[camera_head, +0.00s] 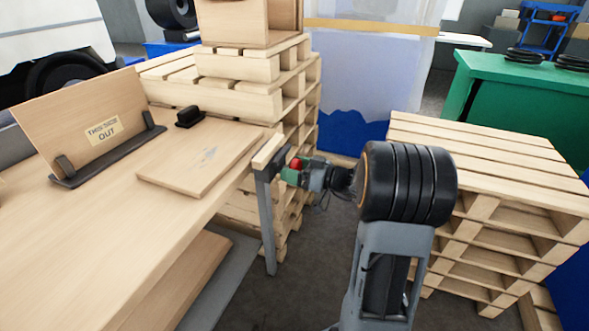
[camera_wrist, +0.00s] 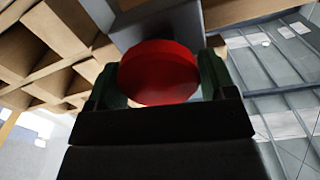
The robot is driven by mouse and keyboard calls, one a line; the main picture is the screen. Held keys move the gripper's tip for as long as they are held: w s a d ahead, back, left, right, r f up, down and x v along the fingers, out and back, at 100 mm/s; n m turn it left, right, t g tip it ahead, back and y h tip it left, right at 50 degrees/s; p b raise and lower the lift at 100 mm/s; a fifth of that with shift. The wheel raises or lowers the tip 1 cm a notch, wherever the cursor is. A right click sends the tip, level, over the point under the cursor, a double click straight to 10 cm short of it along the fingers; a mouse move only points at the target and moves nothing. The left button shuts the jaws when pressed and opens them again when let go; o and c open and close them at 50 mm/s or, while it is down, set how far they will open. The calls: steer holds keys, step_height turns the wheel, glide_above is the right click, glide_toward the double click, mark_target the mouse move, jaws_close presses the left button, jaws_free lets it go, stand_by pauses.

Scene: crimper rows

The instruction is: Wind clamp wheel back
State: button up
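The clamp wheel (camera_head: 296,163) is a red disc on the grey clamp at the bench's right corner. In the wrist view the red wheel (camera_wrist: 160,72) fills the space between my two green fingers. My gripper (camera_head: 290,176) reaches in from the right in the head view. In the wrist view its fingers (camera_wrist: 162,84) lie against opposite sides of the wheel, with no clear gap, so it looks shut on it. The wooden board (camera_head: 200,160) lies flat on the bench. A pale wooden bar (camera_head: 268,152) lies at its right edge, above the clamp.
The wooden bench (camera_head: 90,235) holds an upright panel marked "THIS SIDE OUT" (camera_head: 70,110) in a dark stand and a small black block (camera_head: 189,117). Pallet stacks stand behind the bench and at right (camera_head: 480,165). A green cabinet (camera_head: 530,95) is behind. Dark floor lies between.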

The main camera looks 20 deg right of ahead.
steer(key=c, duration=0.5)
steer(key=shift+f+m+b, duration=0.1)
steer(key=shift+m+b, duration=0.2)
steer(key=m+b, duration=0.2)
steer(key=shift+f+m, duration=0.1)
steer(key=shift+m, duration=0.3)
steer(key=m+b, duration=0.1)
steer(key=m, duration=0.3)
steer(key=shift+w+d+m, duration=0.1)
steer(key=shift+m, duration=0.2)
steer(key=m, duration=0.5)
steer(key=shift+f+m+p, duration=0.1)
steer(key=shift+m+p, duration=0.9)
steer(key=shift+m, duration=1.4)
